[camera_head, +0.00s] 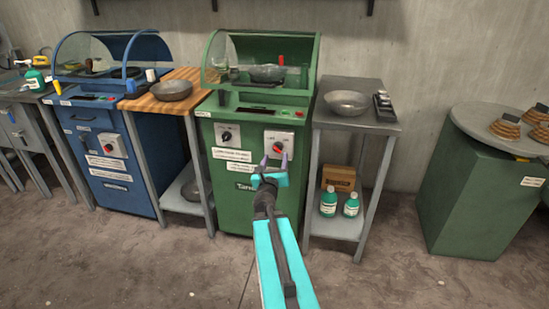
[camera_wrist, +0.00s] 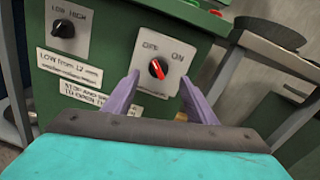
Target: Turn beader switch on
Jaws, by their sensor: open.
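A switch with a black dial and red pointer sits on a light plate (camera_head: 290,143) on the green machine (camera_head: 235,170). In the wrist view the plate (camera_wrist: 173,50) reads OFF on the left and ON on the right. The dial (camera_wrist: 157,69) has its red pointer slanting; I cannot tell which end marks the setting. My gripper (camera_head: 274,159) is open in front of the switch. In the wrist view its purple fingers (camera_wrist: 158,82) stand left and right of the dial's lower part, apart from it. I cannot tell the depth gap.
A second LOW/HIGH dial (camera_wrist: 63,28) sits left of the switch. A blue machine (camera_head: 110,150) with its own switch plate (camera_head: 112,146) stands left. A metal table (camera_head: 330,115) with a bowl (camera_head: 347,102) stands right. The floor in front is clear.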

